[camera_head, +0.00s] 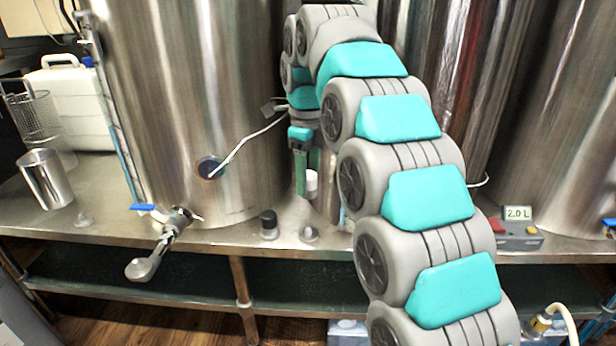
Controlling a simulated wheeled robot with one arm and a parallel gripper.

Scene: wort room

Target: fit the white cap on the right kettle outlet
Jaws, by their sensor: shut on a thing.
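The right kettle (565,120) is cut by the right edge; a small blue part (608,223) shows low there, but I cannot make out an outlet opening. My arm covers much of the middle kettle (425,70) and whatever sits low in front of it.
A black-topped jar (268,224) and a small metallic piece (309,234) stand on the bench's front edge below the gripper. A steel cup (45,180), wire basket (35,118) and white canister (78,100) are at left. A 2.0 L display (518,213) stands at right.

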